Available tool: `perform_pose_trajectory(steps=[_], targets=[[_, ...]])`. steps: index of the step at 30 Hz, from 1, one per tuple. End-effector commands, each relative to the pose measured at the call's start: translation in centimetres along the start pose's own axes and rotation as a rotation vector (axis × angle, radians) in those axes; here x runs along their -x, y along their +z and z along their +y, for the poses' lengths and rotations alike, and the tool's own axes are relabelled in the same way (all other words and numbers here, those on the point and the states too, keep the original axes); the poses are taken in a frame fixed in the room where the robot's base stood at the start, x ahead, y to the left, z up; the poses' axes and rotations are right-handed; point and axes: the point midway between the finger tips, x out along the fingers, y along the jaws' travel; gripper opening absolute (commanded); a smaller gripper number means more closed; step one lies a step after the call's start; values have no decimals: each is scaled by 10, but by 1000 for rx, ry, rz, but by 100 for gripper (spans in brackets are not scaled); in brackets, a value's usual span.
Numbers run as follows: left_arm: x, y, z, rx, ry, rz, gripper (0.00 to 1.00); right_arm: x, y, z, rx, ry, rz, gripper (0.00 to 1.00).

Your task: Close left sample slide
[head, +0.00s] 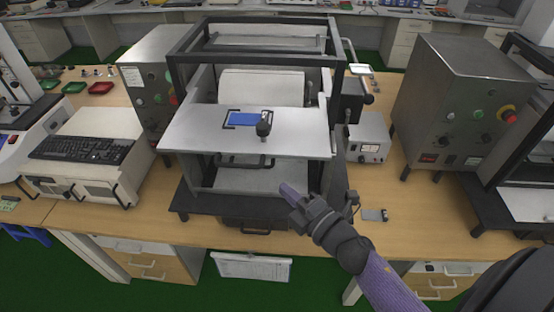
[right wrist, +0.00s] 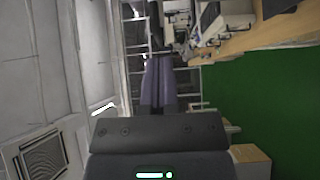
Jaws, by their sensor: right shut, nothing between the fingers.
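The sample slide (head: 190,135) is a flat white plate pulled out toward me from the black-framed machine (head: 186,66). A blue sample (head: 242,119) lies on it between black corner marks, beside a black knob (head: 264,124). A dark handle (head: 245,161) shows below the plate's front edge. My right gripper (head: 287,190) is in front of the machine, below and to the right of the plate's front edge. Its purple fingers are together and empty; they also show in the right wrist view (right wrist: 157,85). It appears apart from the slide. My left gripper is not in view.
A second grey control box (head: 460,90) and another machine stand at the right. A keyboard (head: 82,149) on a white case is at the left. A small grey item (head: 375,214) lies on the wooden bench (head: 410,215). The space in front of the bench is clear.

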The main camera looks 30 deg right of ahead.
Motion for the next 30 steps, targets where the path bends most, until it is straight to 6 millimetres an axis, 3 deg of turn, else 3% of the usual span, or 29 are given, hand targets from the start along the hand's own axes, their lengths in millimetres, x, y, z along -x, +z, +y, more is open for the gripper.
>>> perform_pose_trajectory(steps=[6,12,30], targets=[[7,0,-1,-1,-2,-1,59,-46,2,1,-2,1,-2,0],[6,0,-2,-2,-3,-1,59,-65,23,0,-2,-1,-2,0],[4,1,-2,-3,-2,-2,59,-72,31,-1,-3,-1,-2,0]])
